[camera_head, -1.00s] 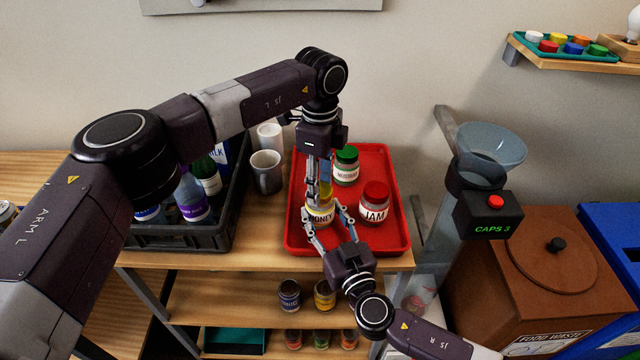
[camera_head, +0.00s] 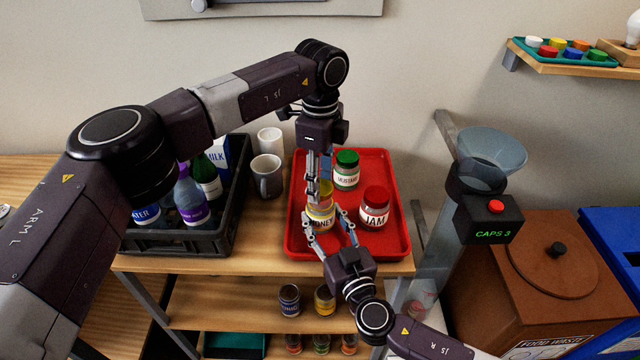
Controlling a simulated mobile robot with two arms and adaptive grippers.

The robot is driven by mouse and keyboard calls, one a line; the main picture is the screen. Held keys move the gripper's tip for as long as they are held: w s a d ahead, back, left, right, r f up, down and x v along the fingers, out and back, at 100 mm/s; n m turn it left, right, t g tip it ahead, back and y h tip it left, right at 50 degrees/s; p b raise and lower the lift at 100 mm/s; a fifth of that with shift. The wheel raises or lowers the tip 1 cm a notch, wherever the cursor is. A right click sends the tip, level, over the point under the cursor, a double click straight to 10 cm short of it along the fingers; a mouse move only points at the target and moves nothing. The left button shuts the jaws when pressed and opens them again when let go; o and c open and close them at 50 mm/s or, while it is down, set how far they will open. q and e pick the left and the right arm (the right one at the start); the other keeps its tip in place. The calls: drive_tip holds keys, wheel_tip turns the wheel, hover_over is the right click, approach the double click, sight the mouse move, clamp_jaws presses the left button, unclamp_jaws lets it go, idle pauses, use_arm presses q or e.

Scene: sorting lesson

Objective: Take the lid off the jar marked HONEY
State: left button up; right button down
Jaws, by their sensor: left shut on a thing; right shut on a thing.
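The jar marked HONEY (camera_head: 320,224) stands on the red tray (camera_head: 292,235), left of the JAM jar. My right gripper (camera_head: 328,226) comes from the front and is shut around the jar's sides. My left gripper (camera_head: 320,183) points down from above and is shut on the yellow lid (camera_head: 325,188). The lid is over the jar's mouth, partly hidden by the fingers. It looks slightly raised, but I cannot tell clearly whether it is apart from the jar.
A red-lidded JAM jar (camera_head: 375,208) and a green-lidded jar (camera_head: 346,170) stand close on the tray's right side. A grey mug (camera_head: 267,177) and a dark crate (camera_head: 190,240) with bottles are to the left. A caps funnel (camera_head: 491,150) stands right.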

use_arm(q)
drive_tip(key=shift+r, duration=0.1)
drive_tip(key=shift+r, duration=1.95)
use_arm(e)
drive_tip(key=c, duration=0.9)
unclamp_jaws()
drive_tip(key=shift+s, duration=0.1)
use_arm(q)
drive_tip(key=shift+s+d+f, duration=0.1)
drive_tip(key=shift+s, duration=0.05)
use_arm(e)
drive_tip(key=v, duration=1.2)
drive_tip(key=shift+s, duration=0.1)
